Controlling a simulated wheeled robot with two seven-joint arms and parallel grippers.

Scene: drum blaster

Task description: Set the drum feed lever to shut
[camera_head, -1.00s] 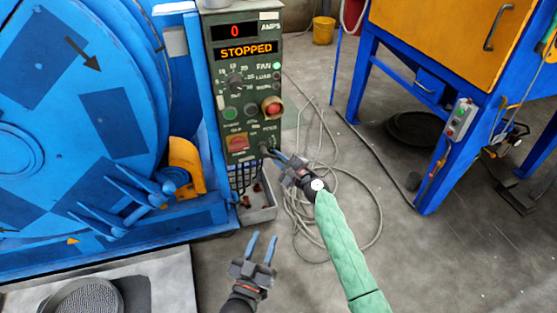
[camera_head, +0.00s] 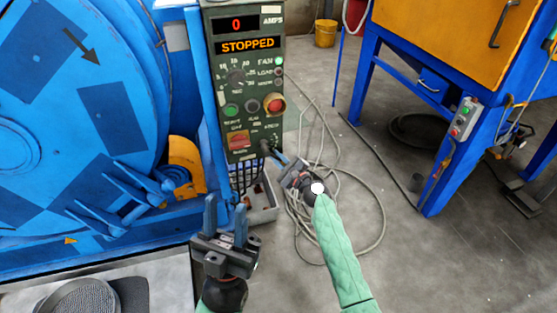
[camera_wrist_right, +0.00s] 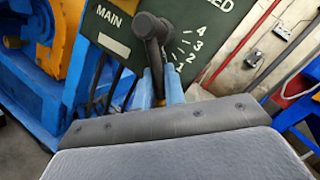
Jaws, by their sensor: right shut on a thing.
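The green control panel (camera_head: 246,85) carries a black feed lever (camera_head: 266,147) at its lower right. In the right wrist view the lever (camera_wrist_right: 155,48) hangs down from its pivot, its tip near the low end of a scale marked 1 to 4. My right gripper (camera_head: 279,159) is shut on the lever's lower end; its blue fingers (camera_wrist_right: 159,90) show on both sides of it. The fingers hide part of the lever's tip. My left gripper (camera_head: 226,203) is open and empty, in front of and below the panel.
The panel display (camera_head: 248,45) reads STOPPED. A red MAIN switch (camera_head: 238,140) is left of the lever. The blue drum machine (camera_head: 80,110) fills the left. A blue-legged cabinet (camera_head: 440,50) stands right.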

